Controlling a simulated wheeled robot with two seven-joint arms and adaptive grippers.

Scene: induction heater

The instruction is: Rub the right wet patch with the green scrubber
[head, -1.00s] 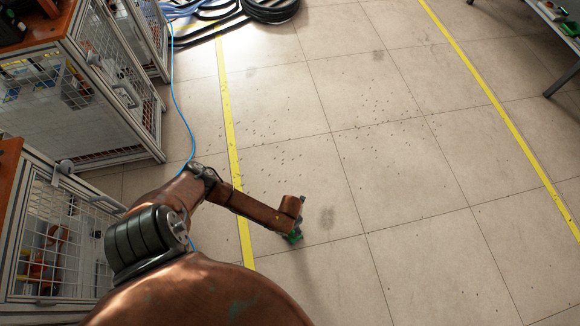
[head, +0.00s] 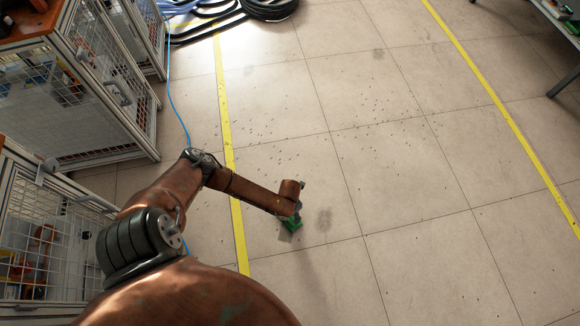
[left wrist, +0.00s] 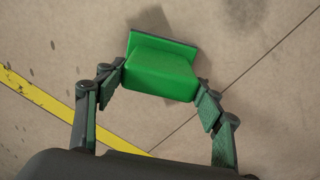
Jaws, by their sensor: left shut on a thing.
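My left gripper (left wrist: 160,95) is shut on the green scrubber (left wrist: 160,72), a block with a flat plate on its far side. In the head view the scrubber (head: 292,225) is at the end of my left arm, just left of a dark wet patch (head: 324,219) on the floor. A dark patch also shows at the upper right of the left wrist view (left wrist: 243,12), apart from the scrubber. A darker area lies behind the scrubber; I cannot tell whether it is shadow or wet. Contact with the floor cannot be told. My right gripper is out of view.
Fainter dark marks (head: 378,54) and small specks lie farther off on the tiles. Yellow floor lines (head: 499,104) run on both sides. Mesh-sided cabinets (head: 85,100) and a blue cable (head: 172,95) are at the left, black hoses (head: 268,8) at the top.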

